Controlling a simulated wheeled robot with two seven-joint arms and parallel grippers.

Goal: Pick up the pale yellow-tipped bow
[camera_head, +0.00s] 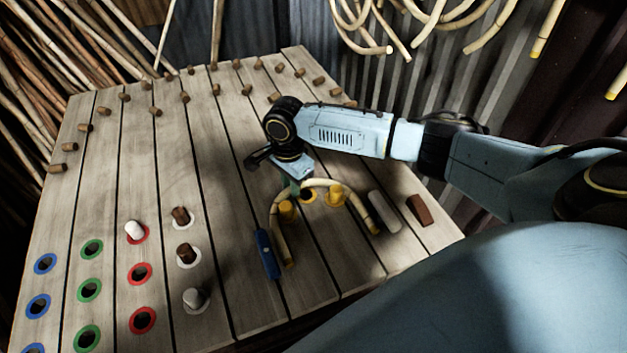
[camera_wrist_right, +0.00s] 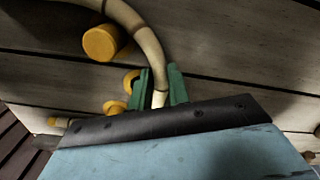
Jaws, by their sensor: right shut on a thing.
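The pale bow (camera_head: 276,228) is an arched cane with yellow tips, lying around yellow pegs near the right front of the plank table. One yellow peg (camera_head: 287,210) and another yellow peg (camera_head: 333,195) stand inside its curve. My right gripper (camera_head: 294,187) reaches down at the bow's upper left bend. In the right wrist view, its green fingers (camera_wrist_right: 162,88) are shut on the bow (camera_wrist_right: 150,45), with cane between them. A yellow peg (camera_wrist_right: 101,42) shows beside the cane there. I cannot tell whether the bow touches the table. My left gripper is out of view.
A blue block (camera_head: 267,253) lies just left of the bow. A grey-white block (camera_head: 384,212) and a brown block (camera_head: 419,210) lie to its right. Coloured ringed holes and short pegs fill the left front, and small brown pegs (camera_head: 155,112) stand farther back on the table.

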